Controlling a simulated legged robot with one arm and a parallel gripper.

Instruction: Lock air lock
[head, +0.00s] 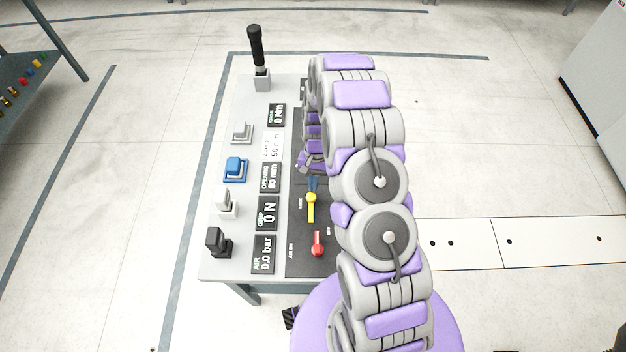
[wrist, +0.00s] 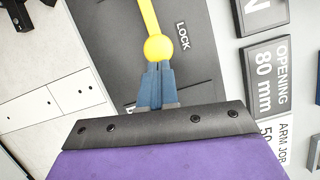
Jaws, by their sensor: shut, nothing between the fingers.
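A yellow lever (head: 311,210) with a round ball end stands on the dark panel (head: 296,262) of the console. In the wrist view the yellow lever (wrist: 150,18) ends in its ball close to my fingertips, beside the printed word LOCK. My gripper (head: 313,181) is shut and empty, with its blue fingers (wrist: 158,68) together at the ball's edge. I cannot tell whether they touch the ball. A red lever (head: 318,243) stands nearer on the same panel, beside an AIR ON label. The AIR display (head: 264,254) reads 0.0 bar.
Several small controls line the console's left, including a blue one (head: 235,168) and a black one (head: 217,242). A tall black-handled stick (head: 257,52) stands at the far end. My arm hides the console's right side. Displays (wrist: 269,74) flank the panel.

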